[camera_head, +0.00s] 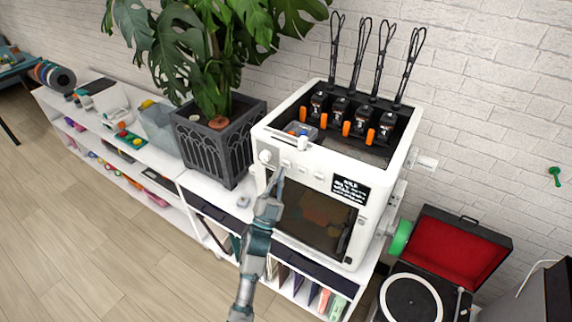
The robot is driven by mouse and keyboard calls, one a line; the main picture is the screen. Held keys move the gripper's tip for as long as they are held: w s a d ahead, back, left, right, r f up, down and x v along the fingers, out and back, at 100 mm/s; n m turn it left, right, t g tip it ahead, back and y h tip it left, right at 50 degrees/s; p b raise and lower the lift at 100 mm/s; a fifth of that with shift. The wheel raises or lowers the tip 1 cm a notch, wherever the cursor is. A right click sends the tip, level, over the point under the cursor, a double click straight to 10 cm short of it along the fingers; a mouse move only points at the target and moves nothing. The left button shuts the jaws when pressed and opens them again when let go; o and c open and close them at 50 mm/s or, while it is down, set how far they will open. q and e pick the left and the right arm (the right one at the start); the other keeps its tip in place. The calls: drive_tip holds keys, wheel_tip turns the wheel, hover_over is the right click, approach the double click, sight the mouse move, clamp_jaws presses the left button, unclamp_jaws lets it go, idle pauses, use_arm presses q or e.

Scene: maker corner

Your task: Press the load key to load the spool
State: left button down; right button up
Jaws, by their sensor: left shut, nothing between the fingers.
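A white 3D printer (342,157) stands on the white shelf unit, tilted in the picture. Its front panel has a round white knob (265,156) at the left, then a row of small pale keys (303,170), and a black display (350,189) with white text too small to read surely. A green spool (401,237) sits at the printer's right side. My left gripper (279,172) is shut and empty. Its tips point up at the front panel, just below the leftmost small key. I cannot tell whether they touch it. Key labels are not readable. My right gripper is out of view.
A dark planter (218,138) with a large leafy plant stands left of the printer. An open record player (411,297) with a red-lined lid is at the lower right. Several black cable loops rise from the printer's top. The wooden floor (100,250) in front is clear.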

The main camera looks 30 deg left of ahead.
use_arm(q)
drive_tip(key=shift+w+r, duration=0.1)
drive_tip(key=shift+w, duration=0.25)
drive_tip(key=shift+w+d, duration=0.1)
drive_tip(key=shift+w, duration=0.25)
idle(0.6)
drive_tip(key=shift+s, duration=0.85)
drive_tip(key=shift+s, duration=0.1)
drive_tip(key=shift+s+a+p, duration=0.15)
drive_tip(key=shift+s+p, duration=0.25)
drive_tip(key=shift+s, duration=0.8)
drive_tip(key=shift+s+a+p, duration=0.15)
drive_tip(key=shift+s+p, duration=0.25)
drive_tip(key=shift+s, duration=0.8)
